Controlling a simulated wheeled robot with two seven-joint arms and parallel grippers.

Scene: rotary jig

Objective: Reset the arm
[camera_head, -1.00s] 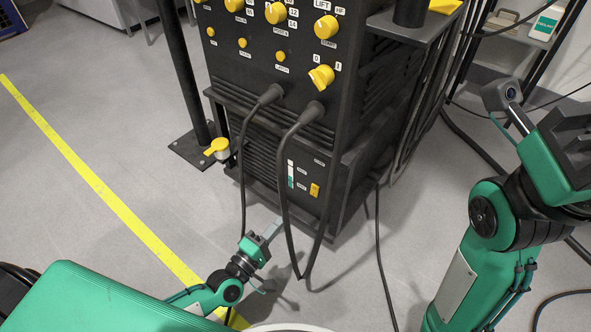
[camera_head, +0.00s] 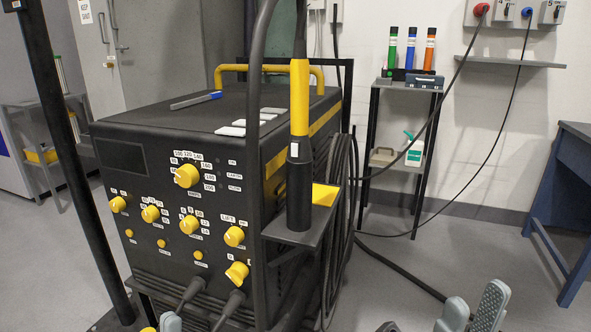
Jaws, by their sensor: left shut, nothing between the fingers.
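The task's arm is not marked out in this view; of my own arms only gripper tips show, at the bottom edge. My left gripper (camera_head: 170,322) shows as a small light grey tip in front of the lower front of the black machine (camera_head: 215,115). It is shut and empty. My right gripper (camera_head: 430,322) is at the bottom right, over the floor. Its grey fingers stand apart with floor between them, so it looks open. Nothing is seen between them. The rest of both arms is out of view.
The machine has yellow knobs (camera_head: 187,176) and a side shelf (camera_head: 303,233) holding a yellow-and-black torch (camera_head: 299,140). A black post (camera_head: 55,130) stands at left. A rack (camera_head: 372,150) and blue bench (camera_head: 573,170) stand behind right. Cables (camera_head: 400,268) cross the floor.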

